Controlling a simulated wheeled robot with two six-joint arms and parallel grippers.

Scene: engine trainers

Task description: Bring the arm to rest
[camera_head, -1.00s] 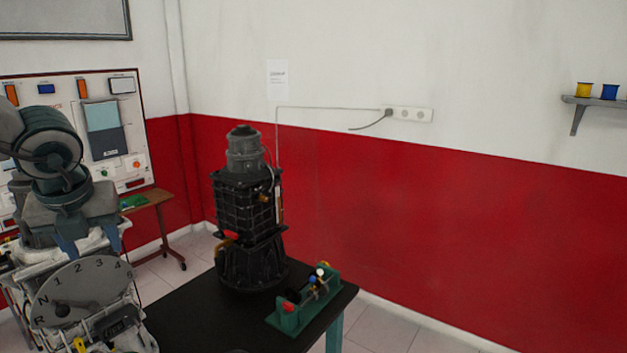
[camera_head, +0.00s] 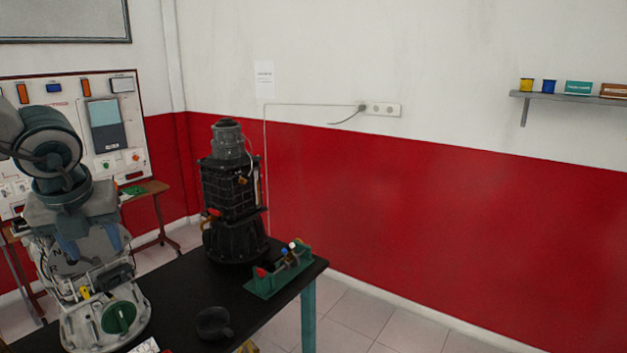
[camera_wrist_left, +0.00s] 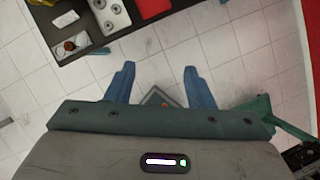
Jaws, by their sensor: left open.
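My left arm comes in from the left of the head view. Its left gripper (camera_head: 92,243) points down, with blue fingers spread apart and nothing between them. In the head view it overlaps a grey engine trainer with a green round knob (camera_head: 118,317); I cannot tell the gap between them. In the left wrist view the open fingers (camera_wrist_left: 158,72) hang over pale floor tiles. A small grey piece with an orange spot (camera_wrist_left: 164,103) shows beyond the palm, partly hidden. My right gripper is in neither view.
A black table (camera_head: 190,305) carries a tall dark engine unit (camera_head: 232,205), a green stand (camera_head: 278,275) and a dark round part (camera_head: 213,322). A control panel (camera_head: 120,150) stands behind the arm. Floor to the right of the table is clear. A wall shelf (camera_head: 570,97) hangs right.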

